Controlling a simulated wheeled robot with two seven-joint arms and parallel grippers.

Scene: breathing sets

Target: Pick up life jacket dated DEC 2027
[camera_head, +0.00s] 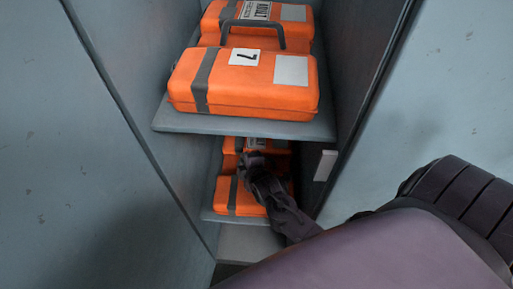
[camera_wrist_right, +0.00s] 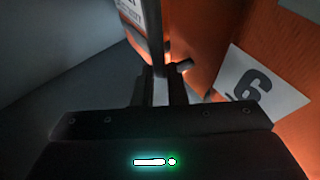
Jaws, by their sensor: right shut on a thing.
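Orange cases with dark handles sit on two shelves. The upper front case (camera_head: 245,85) bears the number 7. On the lower shelf, an orange case (camera_head: 228,195) is partly hidden by my right arm. My right gripper (camera_head: 246,163) reaches into the lower shelf space. In the right wrist view, its fingers (camera_wrist_right: 160,88) are shut on the dark handle (camera_wrist_right: 153,40) of an orange case (camera_wrist_right: 195,50). A tag with the number 6 (camera_wrist_right: 262,92) shows on orange beside the fingers. No DEC 2027 date is readable. My left gripper is out of view.
Another orange case (camera_head: 212,22) stands behind case 7. The upper shelf (camera_head: 185,124) is close above my right gripper. Grey cabinet walls (camera_head: 352,75) stand close on both sides. The lower shelf edge (camera_head: 220,217) lies below the cases.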

